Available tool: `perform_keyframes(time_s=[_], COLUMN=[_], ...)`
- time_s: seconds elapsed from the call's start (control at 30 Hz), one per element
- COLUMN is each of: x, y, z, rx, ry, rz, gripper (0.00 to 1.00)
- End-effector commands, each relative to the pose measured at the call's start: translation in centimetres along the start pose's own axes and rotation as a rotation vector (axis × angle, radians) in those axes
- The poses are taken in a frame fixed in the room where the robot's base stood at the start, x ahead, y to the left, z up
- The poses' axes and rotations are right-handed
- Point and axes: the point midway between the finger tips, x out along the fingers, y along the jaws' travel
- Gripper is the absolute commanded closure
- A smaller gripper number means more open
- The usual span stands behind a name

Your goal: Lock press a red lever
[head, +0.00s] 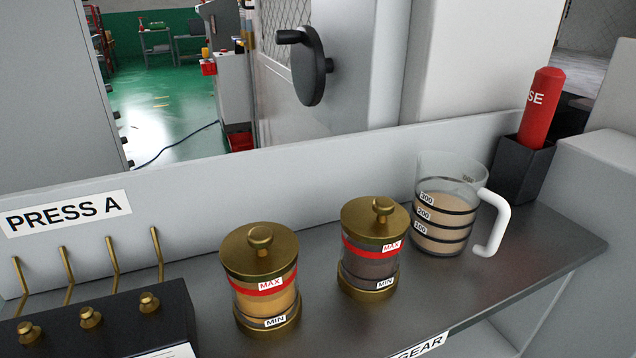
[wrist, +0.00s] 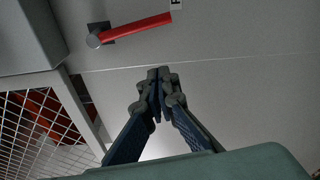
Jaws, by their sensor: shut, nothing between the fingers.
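A red lever (wrist: 138,28) shows at the top of the wrist view. It runs from a grey round pivot on a dark square mount and slants slightly up to the right on a grey panel. My gripper (wrist: 158,75) is in the middle of the wrist view, its fingertips together with nothing between them. In that picture the fingertips are below the lever and apart from it. The lever and my gripper do not show in the head view. A white label beside the lever's right end is cut off by the picture edge.
In the head view a grey shelf (head: 545,245) holds two brass-lidded jars (head: 262,290) (head: 372,262), a measuring jug (head: 440,215) and a red cylinder (head: 541,105) in a dark holder. A black handwheel (head: 309,66) is behind. Wire mesh (wrist: 40,135) is lower left in the wrist view.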

Motion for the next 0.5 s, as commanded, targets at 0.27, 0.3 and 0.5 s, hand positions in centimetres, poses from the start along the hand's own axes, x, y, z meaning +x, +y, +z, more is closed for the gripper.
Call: perform_keyframes(time_s=[0.27,0.3,0.5], x=[6.1,7.0,7.6], y=[-0.1,0.0,0.0], z=[0.1,0.1,1.3], rx=[0.0,0.0,-0.001], ry=[-0.005,-0.005,-0.001], rz=[0.002,0.001,0.001], gripper=[1.0,1.0,1.0])
